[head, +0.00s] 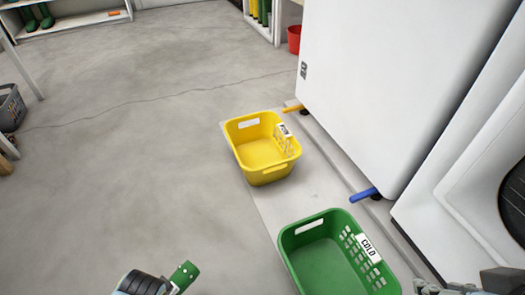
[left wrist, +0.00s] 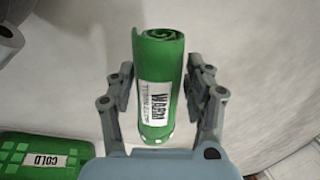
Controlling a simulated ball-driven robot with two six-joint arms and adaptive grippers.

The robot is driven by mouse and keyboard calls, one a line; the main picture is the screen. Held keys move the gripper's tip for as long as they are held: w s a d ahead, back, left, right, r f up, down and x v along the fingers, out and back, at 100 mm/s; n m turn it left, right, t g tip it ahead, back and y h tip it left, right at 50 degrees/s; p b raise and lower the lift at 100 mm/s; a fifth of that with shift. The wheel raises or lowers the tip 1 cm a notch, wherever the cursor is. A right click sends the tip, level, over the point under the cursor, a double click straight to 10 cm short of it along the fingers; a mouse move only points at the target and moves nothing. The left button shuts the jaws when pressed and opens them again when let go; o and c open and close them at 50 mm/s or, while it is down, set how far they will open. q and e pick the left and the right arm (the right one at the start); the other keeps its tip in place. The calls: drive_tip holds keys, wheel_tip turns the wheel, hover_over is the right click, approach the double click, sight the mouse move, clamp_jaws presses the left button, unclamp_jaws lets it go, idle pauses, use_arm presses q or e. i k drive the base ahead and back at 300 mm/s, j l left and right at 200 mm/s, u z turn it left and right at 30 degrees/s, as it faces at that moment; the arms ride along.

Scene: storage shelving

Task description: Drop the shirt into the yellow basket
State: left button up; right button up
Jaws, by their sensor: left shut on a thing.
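The shirt (left wrist: 160,65) is a rolled green cloth with a white label reading WARM. In the left wrist view my left gripper (left wrist: 160,85) is shut on it, with one finger on each side. In the head view the end of the green roll (head: 186,274) shows at the bottom edge, left of the baskets, with part of my left gripper (head: 172,287). The yellow basket (head: 243,160) stands on the floor near the middle and looks empty. A small label is on its right side, too small to read. At the bottom right, only part of my right arm shows.
A green basket (head: 290,250) labelled COLD stands nearer than the yellow one; its corner also shows in the left wrist view (left wrist: 65,142). White appliances (head: 375,80) line the right side. A grey basket (head: 12,108) is at the far left. The floor left of the yellow basket is clear.

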sight(257, 160)
drive_tip(key=i+j+z, duration=0.15)
drive_tip(key=j+z, duration=0.65)
drive_tip(key=j, duration=0.25)
drive_tip(key=j+z, duration=0.4)
drive_tip(key=j, duration=0.15)
